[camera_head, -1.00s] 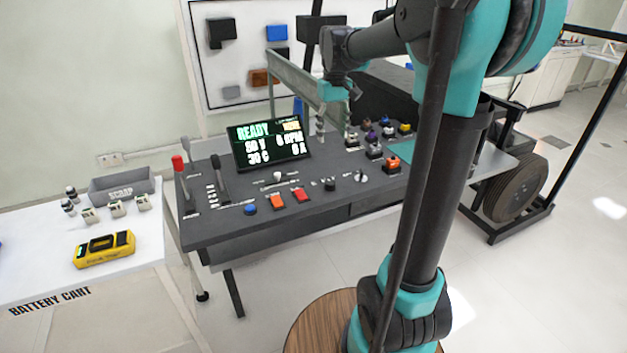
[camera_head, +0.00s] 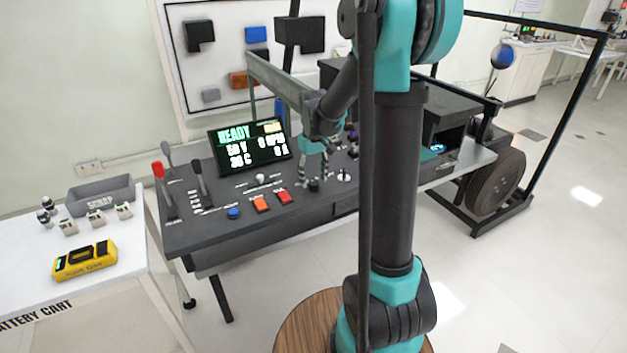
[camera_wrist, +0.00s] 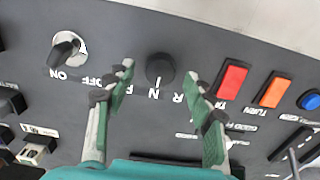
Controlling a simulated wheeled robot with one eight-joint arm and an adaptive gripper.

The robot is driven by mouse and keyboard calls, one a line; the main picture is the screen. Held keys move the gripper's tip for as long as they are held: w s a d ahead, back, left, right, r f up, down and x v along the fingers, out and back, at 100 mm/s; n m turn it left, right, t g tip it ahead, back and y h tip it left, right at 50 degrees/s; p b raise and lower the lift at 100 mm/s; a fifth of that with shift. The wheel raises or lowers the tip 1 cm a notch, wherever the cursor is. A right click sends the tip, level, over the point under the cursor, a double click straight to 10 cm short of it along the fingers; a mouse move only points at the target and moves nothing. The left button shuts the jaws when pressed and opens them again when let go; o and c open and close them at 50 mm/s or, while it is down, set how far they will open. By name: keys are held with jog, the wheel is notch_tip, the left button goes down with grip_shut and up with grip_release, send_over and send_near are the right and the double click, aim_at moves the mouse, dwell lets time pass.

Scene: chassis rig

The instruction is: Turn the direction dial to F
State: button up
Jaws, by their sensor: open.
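The direction dial (camera_wrist: 160,69) is a round black knob on the grey console, with white F, N and R letters beside it, upside down in the wrist view. Which letter it points at is not clear. In the head view the dial (camera_head: 313,186) is a small dark spot under my fingers. My gripper (camera_wrist: 159,75) is open, with one finger on each side of the dial. Gaps show between the knob and both fingers in the wrist view. In the head view my gripper (camera_head: 313,177) points down over the console.
An ON/OFF knob (camera_wrist: 66,50) stands near one finger; a red button (camera_wrist: 231,80), an orange button (camera_wrist: 272,89) and a blue button (camera_wrist: 311,100) lie on the other side. The READY screen (camera_head: 250,144) stands behind. A white battery cart (camera_head: 110,300) is at left.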

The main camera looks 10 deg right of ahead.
jog(key=shift+f, duration=0.65)
jog(key=c, duration=1.2)
jog(key=shift+o, duration=0.2)
jog(key=shift+c, duration=0.2)
jog(key=m, duration=0.4)
jog(key=shift+m, duration=0.3)
jog(key=m, duration=0.4)
jog(key=shift+o, duration=0.2)
jog(key=shift+m, duration=0.3)
jog(key=shift+c, duration=0.2)
